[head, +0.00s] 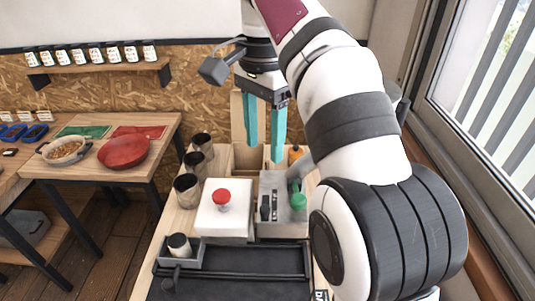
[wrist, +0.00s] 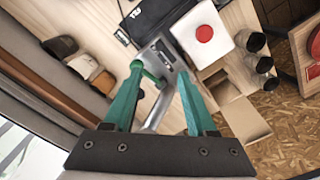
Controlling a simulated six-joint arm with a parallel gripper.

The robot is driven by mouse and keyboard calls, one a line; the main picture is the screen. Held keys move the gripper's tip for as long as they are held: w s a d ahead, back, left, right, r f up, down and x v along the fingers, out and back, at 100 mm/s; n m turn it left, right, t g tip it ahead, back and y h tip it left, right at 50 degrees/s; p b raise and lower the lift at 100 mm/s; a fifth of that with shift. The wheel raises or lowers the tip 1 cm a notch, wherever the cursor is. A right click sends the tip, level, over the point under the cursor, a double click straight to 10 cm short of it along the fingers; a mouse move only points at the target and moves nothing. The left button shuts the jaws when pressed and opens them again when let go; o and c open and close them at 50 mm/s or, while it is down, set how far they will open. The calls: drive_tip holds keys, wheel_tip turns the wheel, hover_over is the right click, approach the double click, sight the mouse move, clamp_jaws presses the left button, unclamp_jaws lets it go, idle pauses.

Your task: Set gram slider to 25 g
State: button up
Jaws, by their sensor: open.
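A grey box (head: 270,228) stands on the bench in the middle of the head view. Its top panel carries small black slider-like parts (head: 265,211), and a green knob (head: 298,200) is at its right side. I cannot read any gram marks or the slider's setting. The grey panel also shows in the wrist view (wrist: 186,42), beyond the fingertips and partly covered by them. My gripper (head: 263,154) has two teal fingers, spread apart with nothing between them. It hangs above and behind the box, fingers pointing down. It also shows in the wrist view (wrist: 160,68).
A white box with a red button (head: 221,197) stands close left of the grey box. Several dark cups (head: 186,190) line the bench's left side. A black tray (head: 230,262) lies in front. An open wooden box (head: 246,158) is behind. The window is at right.

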sight(265, 208)
wheel_tip(265, 208, down, 15)
drive_tip(key=shift+f, duration=0.2)
drive_tip(key=shift+c, duration=0.4)
clamp_jaws()
idle(0.9)
